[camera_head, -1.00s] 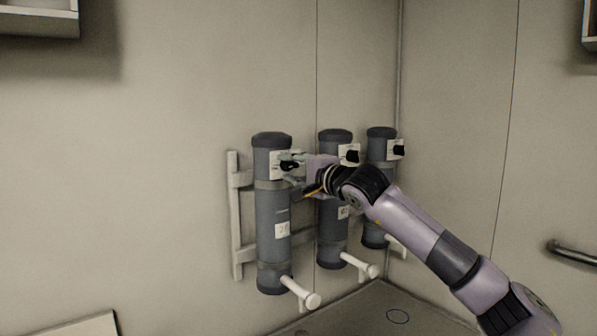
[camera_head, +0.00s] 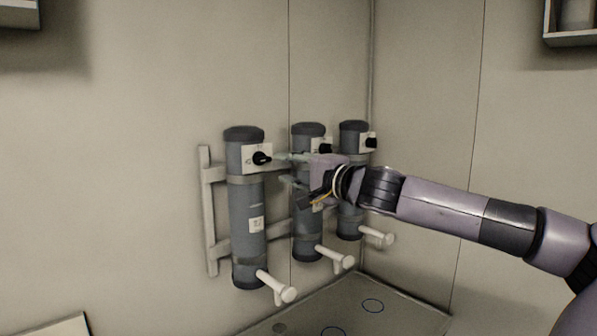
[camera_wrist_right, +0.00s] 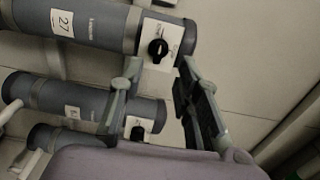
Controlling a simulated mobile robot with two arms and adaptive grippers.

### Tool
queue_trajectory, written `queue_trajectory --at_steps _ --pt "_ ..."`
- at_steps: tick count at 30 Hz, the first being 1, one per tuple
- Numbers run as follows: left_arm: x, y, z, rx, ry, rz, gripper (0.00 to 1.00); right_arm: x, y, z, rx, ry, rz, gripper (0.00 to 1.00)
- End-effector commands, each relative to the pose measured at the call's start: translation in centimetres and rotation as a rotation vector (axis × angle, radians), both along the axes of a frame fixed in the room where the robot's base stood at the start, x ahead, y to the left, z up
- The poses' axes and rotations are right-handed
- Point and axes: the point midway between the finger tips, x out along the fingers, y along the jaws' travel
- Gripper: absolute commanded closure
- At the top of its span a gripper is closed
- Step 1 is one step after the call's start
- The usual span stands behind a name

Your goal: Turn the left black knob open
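The left black knob (camera_head: 261,158) sits on a white plate (camera_head: 247,156) near the top of the left grey cylinder (camera_head: 247,215). In the right wrist view the knob (camera_wrist_right: 158,48) shows between and beyond my finger tips, with nothing covering it. My right gripper (camera_head: 284,168) is open and empty, just to the right of the knob in the head view. In the right wrist view my right gripper (camera_wrist_right: 158,70) has its two fingers well apart, one on each side of the knob's line, and they do not appear to touch it. My left gripper is not in view.
A middle cylinder (camera_head: 306,225) and a right cylinder (camera_head: 350,220) stand close by, with their own black knobs (camera_head: 326,148) and (camera_head: 371,142). White handles (camera_head: 277,288) jut out below. The wall rack (camera_head: 208,220) holds the cylinders; a room corner is right of them.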

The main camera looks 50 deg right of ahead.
Motion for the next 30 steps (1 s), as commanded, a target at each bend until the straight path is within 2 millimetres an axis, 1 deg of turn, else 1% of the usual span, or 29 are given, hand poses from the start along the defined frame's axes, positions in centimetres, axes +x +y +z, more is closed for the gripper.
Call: queue_trajectory --at_steps 1,3,9,27,29,30 --pt "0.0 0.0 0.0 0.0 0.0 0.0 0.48 -0.8 0.1 0.3 -0.005 -0.003 0.0 0.69" --pt "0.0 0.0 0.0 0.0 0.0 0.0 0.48 -1.5 0.2 0.2 -0.005 -0.002 0.0 0.69" --pt "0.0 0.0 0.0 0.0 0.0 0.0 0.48 -2.5 0.3 0.0 -0.001 -0.001 0.001 0.69" --pt "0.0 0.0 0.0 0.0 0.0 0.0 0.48 -2.5 0.4 0.0 0.0 0.0 0.002 0.69" --pt "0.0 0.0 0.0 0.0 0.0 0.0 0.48 -2.4 0.7 -0.2 0.007 0.003 0.012 0.69" --pt "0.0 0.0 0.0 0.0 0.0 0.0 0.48 -2.1 1.2 -0.6 0.021 0.007 0.028 0.69"
